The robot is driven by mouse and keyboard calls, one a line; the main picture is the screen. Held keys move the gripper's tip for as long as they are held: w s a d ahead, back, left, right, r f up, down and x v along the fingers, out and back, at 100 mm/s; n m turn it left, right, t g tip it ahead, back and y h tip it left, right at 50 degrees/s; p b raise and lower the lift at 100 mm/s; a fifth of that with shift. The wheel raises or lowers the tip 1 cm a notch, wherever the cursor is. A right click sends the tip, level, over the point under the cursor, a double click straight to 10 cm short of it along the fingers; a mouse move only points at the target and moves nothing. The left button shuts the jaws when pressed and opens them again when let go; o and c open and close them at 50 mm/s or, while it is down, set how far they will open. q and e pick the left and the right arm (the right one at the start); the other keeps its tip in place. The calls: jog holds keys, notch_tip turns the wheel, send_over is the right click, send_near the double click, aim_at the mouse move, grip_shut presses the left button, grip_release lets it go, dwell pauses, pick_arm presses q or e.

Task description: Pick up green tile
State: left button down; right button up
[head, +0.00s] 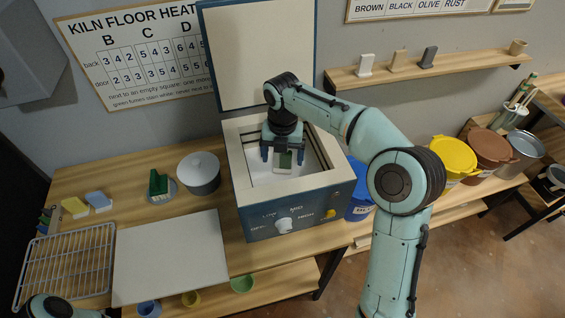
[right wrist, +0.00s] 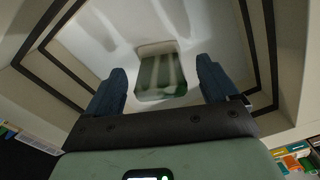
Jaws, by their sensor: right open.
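The green tile (head: 285,161) lies inside the open kiln (head: 237,167), on its pale floor. In the right wrist view the tile (right wrist: 162,78) shows a green face with a paler edge. My right gripper (head: 283,155) reaches down into the kiln from above. Its two blue fingers are open, one on each side of the tile, with gaps between. In the right wrist view the gripper (right wrist: 160,86) is empty. Part of my left arm shows at the bottom left of the head view, but its gripper does not.
The kiln walls close in around the gripper, and its raised lid (head: 262,55) stands behind. A blue bucket (head: 360,204) stands right of the kiln.

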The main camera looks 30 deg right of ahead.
notch_tip(320, 180, down, 2)
jog(key=shift+s+f, duration=0.1)
jog(key=c, duration=1.3)
